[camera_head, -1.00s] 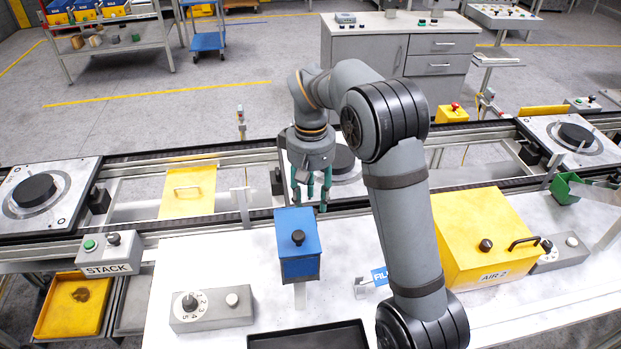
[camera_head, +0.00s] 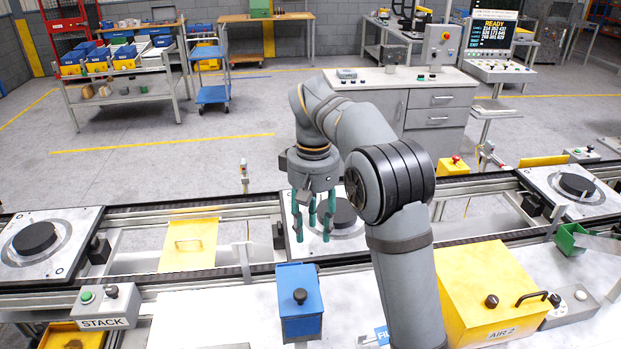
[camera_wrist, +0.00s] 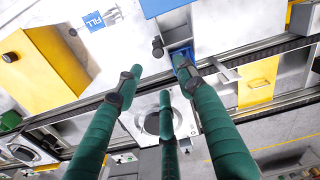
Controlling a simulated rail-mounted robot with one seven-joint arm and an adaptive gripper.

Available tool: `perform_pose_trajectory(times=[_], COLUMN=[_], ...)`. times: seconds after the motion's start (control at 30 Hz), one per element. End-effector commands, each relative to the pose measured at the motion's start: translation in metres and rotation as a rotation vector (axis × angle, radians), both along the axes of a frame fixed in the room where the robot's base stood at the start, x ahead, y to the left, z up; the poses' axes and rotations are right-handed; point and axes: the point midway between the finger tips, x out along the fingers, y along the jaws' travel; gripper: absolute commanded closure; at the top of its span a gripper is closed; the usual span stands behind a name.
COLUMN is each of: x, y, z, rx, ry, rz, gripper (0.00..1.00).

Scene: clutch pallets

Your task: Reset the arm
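My gripper (camera_head: 316,212) hangs with its green fingers pointing down over the conveyor, in front of the middle pallet (camera_head: 294,206) with its dark clutch disc (camera_head: 344,214). In the wrist view my gripper (camera_wrist: 155,80) has its fingers spread apart, with nothing between them. The middle pallet also shows below the fingers in the wrist view (camera_wrist: 185,112). My arm is bent, its elbow to the right of the gripper. The blue box (camera_head: 299,302) with a black knob stands just in front of the gripper, apart from it.
A left pallet (camera_head: 72,222) and a right pallet (camera_head: 550,185) each carry a dark disc. The yellow AIR 2 box (camera_head: 480,280) stands right of my arm. A STACK button box (camera_head: 106,306) is at left. A yellow plate (camera_head: 188,257) lies between the rails.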

Motion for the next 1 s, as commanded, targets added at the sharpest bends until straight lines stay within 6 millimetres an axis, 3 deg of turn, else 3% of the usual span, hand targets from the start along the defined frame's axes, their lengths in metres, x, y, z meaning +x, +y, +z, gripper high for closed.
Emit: perform_pose_trajectory(times=[0.27,0.6,0.8,1.0], x=[-0.001,-0.001,-0.001,-0.001], y=[-0.001,-0.001,0.000,0.002], z=[-0.019,-0.087,-0.118,-0.121], rx=[-0.003,-0.004,-0.003,-0.001], ry=[0.004,0.006,0.004,0.000], rz=[0.001,0.000,0.000,0.021], gripper=[0.61,0.61,0.61,0.61])
